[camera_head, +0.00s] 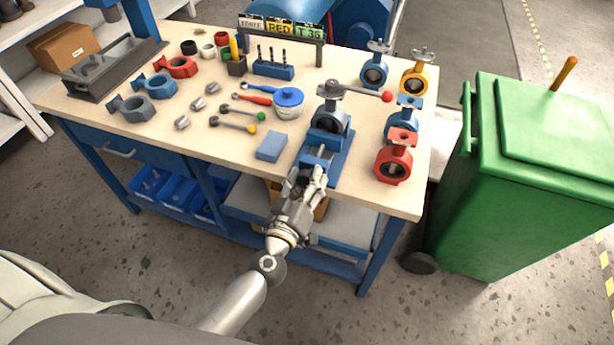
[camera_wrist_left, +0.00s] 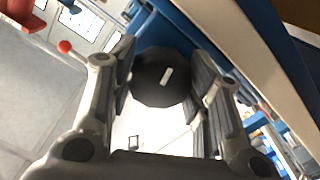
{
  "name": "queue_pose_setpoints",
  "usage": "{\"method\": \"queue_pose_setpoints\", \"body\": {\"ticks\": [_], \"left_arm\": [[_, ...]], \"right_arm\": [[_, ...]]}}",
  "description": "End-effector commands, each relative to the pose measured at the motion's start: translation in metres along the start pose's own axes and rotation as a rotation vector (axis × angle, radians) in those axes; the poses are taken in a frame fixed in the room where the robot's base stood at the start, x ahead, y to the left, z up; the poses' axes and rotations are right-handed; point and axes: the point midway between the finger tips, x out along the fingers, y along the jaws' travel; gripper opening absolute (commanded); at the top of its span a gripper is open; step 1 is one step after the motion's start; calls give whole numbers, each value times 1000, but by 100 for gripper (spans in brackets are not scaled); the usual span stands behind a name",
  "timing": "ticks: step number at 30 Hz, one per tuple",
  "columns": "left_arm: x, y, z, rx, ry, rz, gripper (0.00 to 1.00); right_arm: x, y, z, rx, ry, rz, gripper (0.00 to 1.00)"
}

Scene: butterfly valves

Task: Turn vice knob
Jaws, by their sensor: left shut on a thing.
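The blue vice (camera_head: 344,150) stands at the front edge of the workbench and holds a dark grey butterfly valve (camera_head: 331,108) in its jaws. A lever with a red ball end (camera_head: 386,96) sticks out to the right from the valve's top. My left gripper (camera_head: 308,178) is at the vice's front end, at the bench edge. In the left wrist view the vice knob (camera_wrist_left: 158,78), dark and round with a small pale mark, sits between the two fingers (camera_wrist_left: 162,90), which are shut on it. My right gripper is not in view.
Several valves, including a red one (camera_head: 392,165) and a yellow one (camera_head: 414,80), stand to the right of the vice. A blue block (camera_head: 271,147) and levers lie to the left. A green bin (camera_head: 530,160) stands right of the workbench (camera_head: 240,165).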

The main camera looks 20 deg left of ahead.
Motion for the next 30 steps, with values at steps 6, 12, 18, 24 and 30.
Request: {"method": "queue_pose_setpoints", "body": {"ticks": [6, 12, 18, 24, 30], "left_arm": [[0, 0, -1, -205, -1, -1, 21], [0, 0, -1, -397, 1, -2, 21], [0, -1, 0, -588, 2, -2, 21], [0, -1, 0, -777, 1, -1, 21], [0, -1, 0, -968, 2, -1, 21]], "right_arm": [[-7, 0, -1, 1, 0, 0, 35], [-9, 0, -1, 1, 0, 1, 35], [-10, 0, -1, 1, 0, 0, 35], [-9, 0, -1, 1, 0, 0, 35], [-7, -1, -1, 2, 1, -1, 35]]}}
